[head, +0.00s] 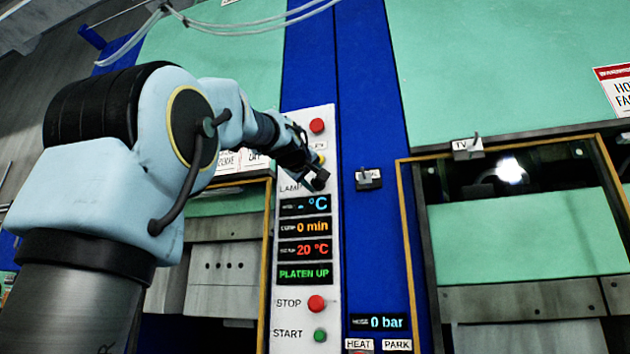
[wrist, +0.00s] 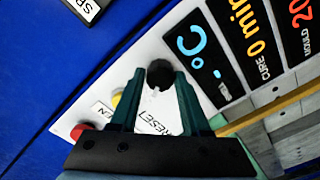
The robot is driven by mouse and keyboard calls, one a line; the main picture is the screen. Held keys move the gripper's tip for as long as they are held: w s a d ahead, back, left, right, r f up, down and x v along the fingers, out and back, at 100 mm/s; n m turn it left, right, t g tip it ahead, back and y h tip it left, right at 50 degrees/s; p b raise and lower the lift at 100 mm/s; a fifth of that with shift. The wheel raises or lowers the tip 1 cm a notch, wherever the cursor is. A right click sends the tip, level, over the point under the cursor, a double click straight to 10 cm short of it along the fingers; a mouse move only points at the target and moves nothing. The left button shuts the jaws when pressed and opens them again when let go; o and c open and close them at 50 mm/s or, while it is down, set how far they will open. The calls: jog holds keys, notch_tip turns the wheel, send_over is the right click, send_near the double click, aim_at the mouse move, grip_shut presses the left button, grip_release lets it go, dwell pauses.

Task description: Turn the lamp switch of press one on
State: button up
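My gripper (head: 310,168) is at the panel just above the knob in the head view. In the wrist view my gripper (wrist: 159,80) has its two fingers apart, one on each side of the knob. I cannot tell whether they touch it.
A red button (head: 317,126) and a yellow button (wrist: 116,100) are above the knob. Lit displays (head: 305,228) lie below, then red STOP (head: 316,303) and green START (head: 320,335) buttons. A separate small switch (head: 368,179) is on the blue column to the right.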

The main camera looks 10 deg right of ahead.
grip_shut()
dwell(0.4)
jog(key=shift+f+m+b, duration=0.1)
jog(key=shift+m+b, duration=0.6)
jog(key=shift+m, duration=0.4)
jog(key=m+b, duration=0.1)
jog(key=m, duration=0.2)
jog(key=shift+b, duration=0.3)
jog(key=m+b, duration=0.1)
jog(key=m, duration=0.5)
jog(key=shift+b, duration=0.3)
jog(key=shift+m, duration=0.5)
